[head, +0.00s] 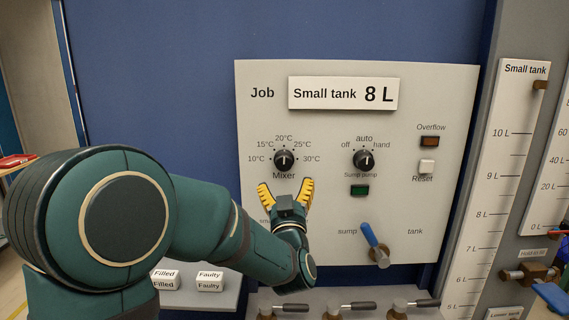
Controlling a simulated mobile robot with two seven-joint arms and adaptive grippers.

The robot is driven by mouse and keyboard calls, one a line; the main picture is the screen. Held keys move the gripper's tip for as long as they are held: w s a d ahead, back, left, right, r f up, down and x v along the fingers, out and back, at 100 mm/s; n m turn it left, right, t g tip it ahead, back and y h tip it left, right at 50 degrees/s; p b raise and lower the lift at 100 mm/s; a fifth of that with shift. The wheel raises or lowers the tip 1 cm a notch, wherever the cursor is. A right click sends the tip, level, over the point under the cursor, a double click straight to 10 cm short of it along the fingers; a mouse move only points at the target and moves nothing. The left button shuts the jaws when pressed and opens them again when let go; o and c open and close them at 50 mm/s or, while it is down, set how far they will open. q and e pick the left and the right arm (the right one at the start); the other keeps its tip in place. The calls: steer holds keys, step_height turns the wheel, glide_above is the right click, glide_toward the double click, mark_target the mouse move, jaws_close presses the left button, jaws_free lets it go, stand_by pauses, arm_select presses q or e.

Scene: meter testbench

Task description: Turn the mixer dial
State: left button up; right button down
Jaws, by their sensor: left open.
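The mixer dial (283,160) is a round black knob with a white pointer line, on the light panel in the head view. Its scale runs from 10°C to 30°C, and the pointer stands about upright, near 20°C. My left gripper (286,190) has yellow fingers spread open just below the dial, around the Mixer label. The fingers look empty. Whether they touch the panel I cannot tell. My left arm covers the panel's lower left part. My right gripper is not in view.
Right of the mixer is the sump pump dial (364,159) with a green light (359,190) below. A blue-handled lever (374,243) sits lower on the panel. Several dark-handled valves line the bottom. A tall Small tank scale (497,180) stands at right.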

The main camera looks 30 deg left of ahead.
mark_target(284, 166)
arm_select(q)
steer(key=x, duration=0.8)
steer(key=c, duration=1.2)
